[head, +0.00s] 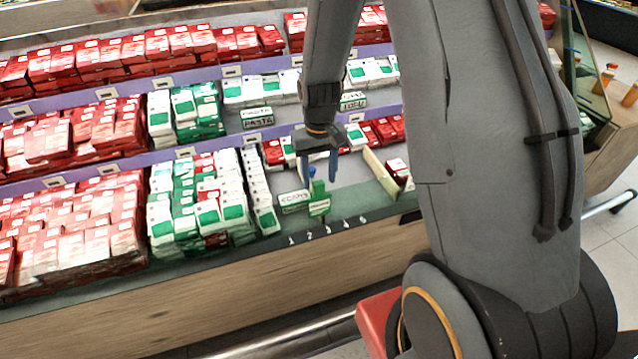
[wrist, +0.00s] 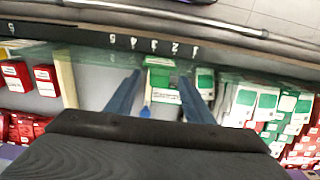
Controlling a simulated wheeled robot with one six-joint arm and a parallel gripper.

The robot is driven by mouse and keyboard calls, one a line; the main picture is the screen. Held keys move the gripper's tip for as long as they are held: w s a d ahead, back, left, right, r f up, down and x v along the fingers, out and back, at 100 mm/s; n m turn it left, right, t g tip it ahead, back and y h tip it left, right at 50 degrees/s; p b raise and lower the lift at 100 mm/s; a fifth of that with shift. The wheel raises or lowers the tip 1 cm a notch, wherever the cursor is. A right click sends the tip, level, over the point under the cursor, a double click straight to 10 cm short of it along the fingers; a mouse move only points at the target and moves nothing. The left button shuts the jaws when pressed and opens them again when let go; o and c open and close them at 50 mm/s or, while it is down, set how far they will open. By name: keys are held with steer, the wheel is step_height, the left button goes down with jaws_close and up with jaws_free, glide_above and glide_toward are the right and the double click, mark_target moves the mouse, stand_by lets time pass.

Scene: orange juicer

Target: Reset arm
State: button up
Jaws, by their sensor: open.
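My gripper (head: 319,168) hangs over the bare part of the lowest shelf in the head view, its two blue fingers pointing down. In the wrist view the fingers (wrist: 160,98) are spread apart with nothing held between them. A small green and white box (head: 319,200) stands on the shelf just below and in front of the fingers. In the wrist view the green and white box (wrist: 160,82) shows between and beyond the fingertips. A small blue thing (head: 312,171) shows by the fingers; I cannot tell what it is.
Stacks of red boxes (head: 75,228) and green and white boxes (head: 205,205) fill the shelf to the left. A pale divider (head: 379,171) stands to the right. Numbers mark the shelf's front edge (head: 326,230). A metal rail (head: 290,338) runs low in front.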

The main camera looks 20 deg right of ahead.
step_height(320, 180, up, 5)
steer(key=shift+f+b, duration=0.2)
steer(key=shift+b, duration=0.15)
steer(key=shift+s+r, duration=0.2)
steer(key=s+a+r, duration=0.1)
steer(key=s+r, duration=0.2)
steer(key=s, duration=0.5)
steer(key=s+a+r, duration=0.1)
steer(key=s+r, duration=0.3)
steer(key=s, duration=0.4)
steer(key=shift+s+t, duration=0.25)
steer(key=shift+t, duration=0.15)
stand_by(1.0)
